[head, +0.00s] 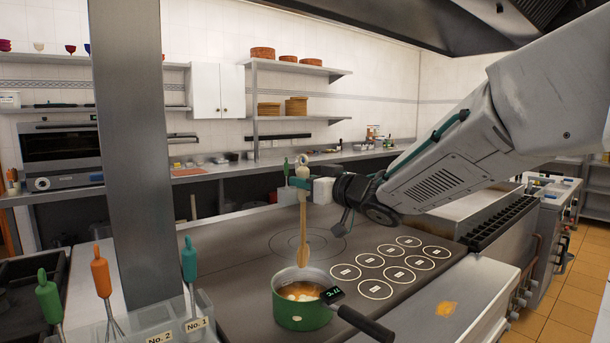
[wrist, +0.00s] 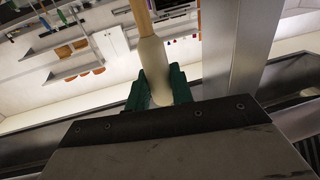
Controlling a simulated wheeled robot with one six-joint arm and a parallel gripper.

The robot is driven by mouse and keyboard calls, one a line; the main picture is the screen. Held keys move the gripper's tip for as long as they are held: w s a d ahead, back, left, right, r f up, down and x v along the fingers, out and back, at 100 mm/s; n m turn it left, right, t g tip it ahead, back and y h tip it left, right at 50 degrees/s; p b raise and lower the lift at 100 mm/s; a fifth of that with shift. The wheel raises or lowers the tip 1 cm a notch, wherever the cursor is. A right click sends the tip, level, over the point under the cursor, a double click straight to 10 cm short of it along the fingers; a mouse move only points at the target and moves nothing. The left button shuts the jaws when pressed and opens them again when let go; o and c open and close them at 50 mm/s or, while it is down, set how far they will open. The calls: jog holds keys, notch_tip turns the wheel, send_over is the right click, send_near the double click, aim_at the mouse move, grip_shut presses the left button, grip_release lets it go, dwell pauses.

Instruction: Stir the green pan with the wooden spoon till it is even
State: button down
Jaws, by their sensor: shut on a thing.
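The green pan (head: 301,318) stands on the cooktop at lower centre in the head view. Its contents (head: 301,291) are uneven, with white and orange patches. A dark handle with a small lit display points right. My gripper (head: 300,183) is above and behind the pan, shut on the wooden spoon (head: 303,225) near its cream top end. The spoon hangs nearly upright, bowl down, with its tip near the pan's far rim; I cannot tell whether it is over the pan. The wrist view shows the green fingers (wrist: 158,88) around the spoon's cream end (wrist: 153,62).
A holder (head: 180,328) with orange-, teal- and green-handled utensils stands at lower left. A metal post (head: 130,150) rises beside it. Ringed cooking zones (head: 388,267) right of the pan are bare. A dark slatted grill (head: 490,222) lies further right.

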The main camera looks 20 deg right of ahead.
jog(key=shift+f, duration=5.8)
jog(key=shift+w+a, duration=0.1)
